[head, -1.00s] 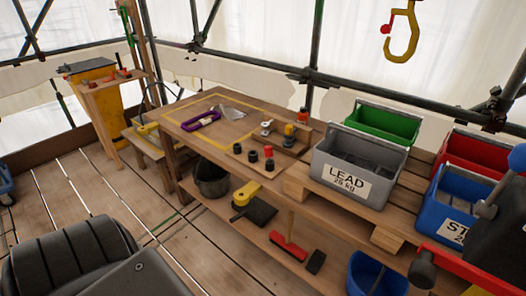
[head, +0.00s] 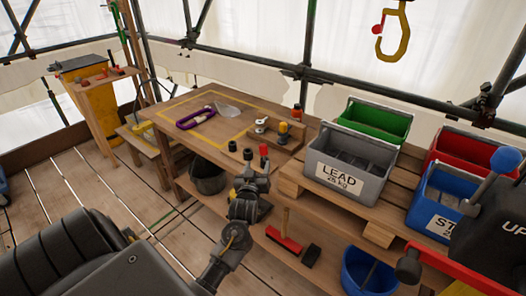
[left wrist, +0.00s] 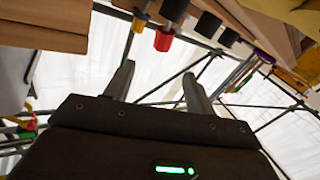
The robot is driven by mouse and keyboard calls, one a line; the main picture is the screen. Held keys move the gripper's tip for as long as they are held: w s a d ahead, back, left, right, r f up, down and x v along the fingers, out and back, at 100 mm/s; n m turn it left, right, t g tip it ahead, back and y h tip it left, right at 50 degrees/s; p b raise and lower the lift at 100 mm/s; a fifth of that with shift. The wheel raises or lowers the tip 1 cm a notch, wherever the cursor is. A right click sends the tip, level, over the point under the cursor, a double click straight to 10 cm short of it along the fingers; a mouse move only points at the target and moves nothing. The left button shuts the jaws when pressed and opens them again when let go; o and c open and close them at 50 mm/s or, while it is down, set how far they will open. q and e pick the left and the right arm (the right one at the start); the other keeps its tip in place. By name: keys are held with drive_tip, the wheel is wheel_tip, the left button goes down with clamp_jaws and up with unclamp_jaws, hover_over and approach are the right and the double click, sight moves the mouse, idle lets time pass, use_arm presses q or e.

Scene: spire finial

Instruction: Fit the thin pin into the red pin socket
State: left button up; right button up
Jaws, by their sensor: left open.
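A small red-topped piece (head: 264,150), which looks like the red pin socket, stands near the front edge of the wooden bench. Black round sockets (head: 248,154) stand beside it. My left gripper (head: 248,180) reaches up in front of the bench edge, just below these pieces, and partly covers their board. In the left wrist view my left gripper (left wrist: 158,82) is open with nothing between its fingers. There the red piece (left wrist: 163,41) and black sockets (left wrist: 208,25) appear upside down beyond the fingertips. I cannot make out the thin pin for certain. My right gripper does not show.
A wooden block (head: 290,140) with small fittings stands behind the sockets. A purple-handled tool (head: 195,118) lies farther back. A grey LEAD crate (head: 350,165) stands to the right, with a green crate (head: 372,122) behind. A black bucket (head: 207,175) is below the bench.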

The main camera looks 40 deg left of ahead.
sight(262, 150)
use_arm(q)
drive_tip(key=shift+p+x, duration=0.3)
drive_tip(key=shift+x, duration=2.6)
drive_tip(key=x, duration=0.4)
drive_tip(key=shift+a+f+p, duration=0.15)
drive_tip(key=shift+f+p, duration=0.2)
drive_tip(key=shift+p, duration=0.05)
drive_tip(key=shift+w+a+f, duration=0.1)
drive_tip(key=shift+w+a, duration=0.05)
drive_tip(key=shift+w, duration=0.25)
drive_tip(key=c, duration=0.9)
drive_tip(key=shift+c, duration=1.3)
